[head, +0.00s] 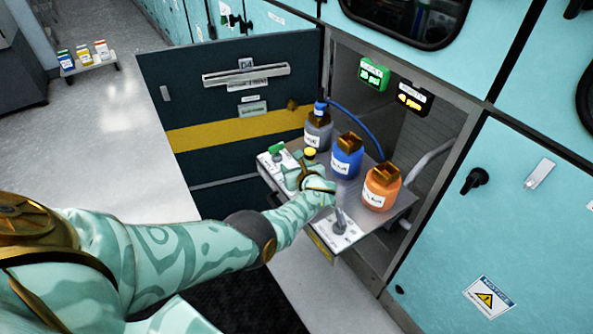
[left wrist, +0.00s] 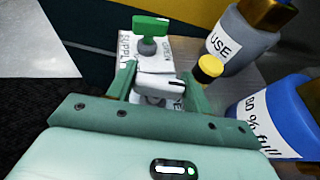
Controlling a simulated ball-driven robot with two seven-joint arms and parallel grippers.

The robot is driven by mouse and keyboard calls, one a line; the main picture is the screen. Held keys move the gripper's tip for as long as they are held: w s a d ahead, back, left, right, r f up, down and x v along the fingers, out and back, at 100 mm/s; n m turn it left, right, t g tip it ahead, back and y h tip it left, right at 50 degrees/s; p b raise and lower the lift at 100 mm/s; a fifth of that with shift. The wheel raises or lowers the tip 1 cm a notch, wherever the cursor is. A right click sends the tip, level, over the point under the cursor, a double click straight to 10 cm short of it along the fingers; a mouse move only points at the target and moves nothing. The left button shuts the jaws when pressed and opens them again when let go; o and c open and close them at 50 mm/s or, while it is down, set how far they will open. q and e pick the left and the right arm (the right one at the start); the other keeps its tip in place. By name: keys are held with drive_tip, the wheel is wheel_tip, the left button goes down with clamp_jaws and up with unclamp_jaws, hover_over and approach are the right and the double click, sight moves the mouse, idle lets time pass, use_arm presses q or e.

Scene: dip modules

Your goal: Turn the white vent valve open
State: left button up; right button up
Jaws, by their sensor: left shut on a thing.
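The white vent valve (left wrist: 158,86) is a pale handle on a white labelled plate in the left wrist view. My left gripper (left wrist: 161,90) has its two green fingers on either side of the handle and is shut on it. In the head view my left gripper (head: 308,175) is over the pull-out shelf (head: 350,192), and its hand hides the white valve. A green supply valve (left wrist: 150,30) stands just beyond the white one; it also shows in the head view (head: 276,150). My right gripper is not in view.
Grey (head: 318,133), blue (head: 346,163) and orange (head: 381,192) bottles stand close to the hand. A yellow-capped part (left wrist: 209,68) is beside the right finger. A grey lever (head: 340,222) stands near the shelf's front. Green (head: 373,74) and amber (head: 410,97) displays hang behind.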

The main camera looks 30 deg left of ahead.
use_arm(q)
drive_tip(key=shift+f+n+g+y+b, duration=0.1)
drive_tip(key=shift+n+g+y+b, duration=0.5)
drive_tip(key=shift+n+g+b, duration=0.45)
drive_tip(key=shift+n+g, duration=0.25)
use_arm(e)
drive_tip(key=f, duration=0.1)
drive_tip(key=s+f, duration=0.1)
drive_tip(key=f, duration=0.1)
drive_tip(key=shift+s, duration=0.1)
use_arm(q)
drive_tip(key=shift+a+r+b, duration=0.1)
drive_tip(key=shift+r+b, duration=0.1)
drive_tip(key=shift+b, duration=0.1)
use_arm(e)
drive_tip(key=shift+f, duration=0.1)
use_arm(q)
drive_tip(key=o, duration=1)
